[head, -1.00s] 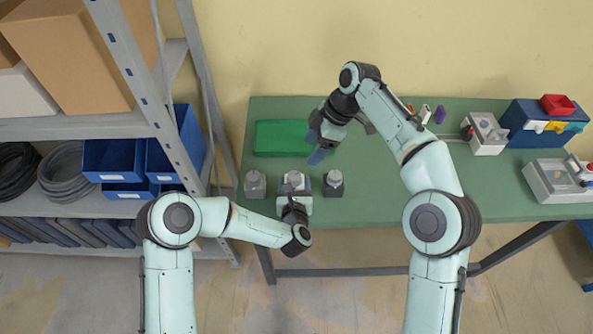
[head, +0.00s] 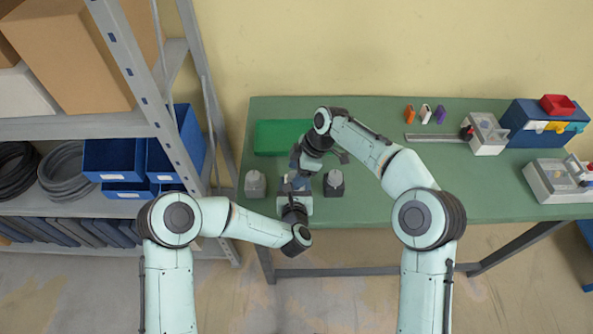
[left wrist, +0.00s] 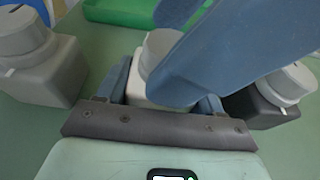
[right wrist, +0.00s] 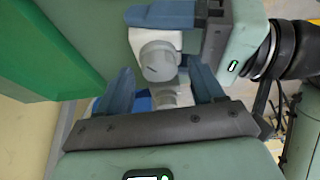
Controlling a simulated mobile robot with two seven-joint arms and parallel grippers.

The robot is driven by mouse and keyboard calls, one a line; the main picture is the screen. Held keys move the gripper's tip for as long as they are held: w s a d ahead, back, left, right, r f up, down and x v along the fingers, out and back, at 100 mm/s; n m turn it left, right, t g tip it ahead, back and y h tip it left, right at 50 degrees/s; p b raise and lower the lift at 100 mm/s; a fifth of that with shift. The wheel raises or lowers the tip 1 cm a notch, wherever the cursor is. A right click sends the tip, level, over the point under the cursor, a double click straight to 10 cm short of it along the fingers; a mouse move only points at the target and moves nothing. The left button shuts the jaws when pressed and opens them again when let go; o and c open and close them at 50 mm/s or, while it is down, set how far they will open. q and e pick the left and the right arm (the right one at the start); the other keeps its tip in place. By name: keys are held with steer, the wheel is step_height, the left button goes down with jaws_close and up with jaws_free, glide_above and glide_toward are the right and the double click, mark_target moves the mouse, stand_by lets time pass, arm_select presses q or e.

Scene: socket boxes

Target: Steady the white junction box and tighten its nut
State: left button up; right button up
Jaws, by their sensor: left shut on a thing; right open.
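The white junction box (left wrist: 138,92) stands on the green bench. Its round grey nut (right wrist: 158,60) faces up. My left gripper (head: 295,196) is shut on the white box, one blue finger on each side, as the left wrist view shows. My right gripper (head: 299,178) is open just above the box. Its blue fingers (right wrist: 160,85) hang close to the nut, and one finger hides part of it in the left wrist view. In the head view, my grippers mostly cover the box. I cannot tell whether the right fingers touch the nut.
A grey box (head: 255,184) stands left of the white one, and a dark box (head: 334,184) stands close on its right. A green tray (head: 275,138) lies behind. Small coloured parts, a metal rail (head: 436,138) and devices are farther right. The bench's middle right is clear.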

steer(key=c, duration=1.1)
steer(key=shift+m, duration=0.3)
steer(key=m+t, duration=0.1)
steer(key=m, duration=0.2)
steer(key=shift+s+m+t, duration=0.15)
steer(key=shift+m+t, duration=0.15)
steer(key=m, duration=0.2)
steer(key=m+t+h, duration=0.1)
steer(key=m, duration=0.1)
steer(key=shift+s+a+m+t, duration=0.1)
steer(key=shift+m+t, duration=0.2)
steer(key=o, duration=1.1)
